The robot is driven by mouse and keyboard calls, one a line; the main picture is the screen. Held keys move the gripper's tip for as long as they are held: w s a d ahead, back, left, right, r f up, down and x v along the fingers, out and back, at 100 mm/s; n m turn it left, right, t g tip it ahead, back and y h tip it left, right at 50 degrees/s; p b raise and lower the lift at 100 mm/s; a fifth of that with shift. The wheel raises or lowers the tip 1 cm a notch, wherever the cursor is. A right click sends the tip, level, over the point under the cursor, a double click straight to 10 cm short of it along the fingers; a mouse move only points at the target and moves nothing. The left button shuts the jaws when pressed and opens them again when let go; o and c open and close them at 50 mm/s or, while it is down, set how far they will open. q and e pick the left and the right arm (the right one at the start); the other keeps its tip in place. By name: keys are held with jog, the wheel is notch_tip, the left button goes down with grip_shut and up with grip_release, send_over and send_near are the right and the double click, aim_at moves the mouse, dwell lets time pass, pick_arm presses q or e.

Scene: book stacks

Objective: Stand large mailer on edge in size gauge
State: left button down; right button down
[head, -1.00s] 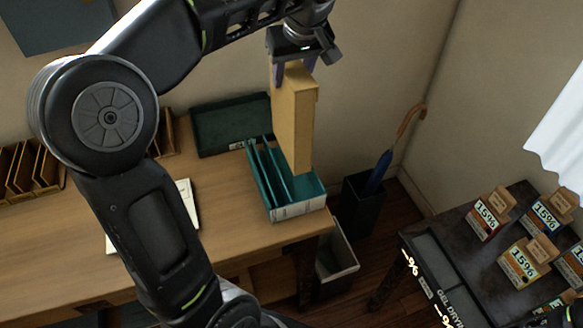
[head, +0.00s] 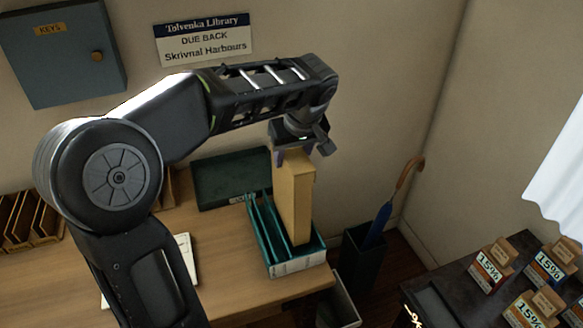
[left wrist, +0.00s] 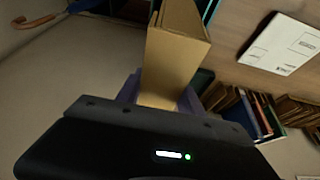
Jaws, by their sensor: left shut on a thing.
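The large mailer (head: 296,205) is a tan, flat box, held upright on edge. My left gripper (head: 294,156) is shut on its top edge, and the mailer also shows between the fingers in the left wrist view (left wrist: 172,62). The size gauge (head: 297,264) is a teal slotted holder with a pale front label, at the right end of the wooden desk. The mailer's lower end is down inside the gauge's right-hand, wider slot; whether it touches the floor of the slot is hidden. My right gripper is not in view.
A dark green open box (head: 232,178) stands behind the gauge. A white booklet (head: 186,258) lies on the desk (head: 225,285) to the left. An umbrella stand (head: 362,262) is right of the desk, and a dark table (head: 450,290) with price-tagged packs is at the right.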

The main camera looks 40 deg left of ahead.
pick_arm(q)
jog(key=shift+f, duration=1.8)
jog(key=c, duration=1.2)
grip_release()
jog(key=shift+f, duration=0.2)
jog(key=o, duration=0.5)
jog(key=shift+c, duration=0.2)
jog(key=shift+r, duration=0.2)
jog(key=v, duration=1.2)
jog(key=shift+b, duration=0.3)
jog(key=shift+f, duration=0.1)
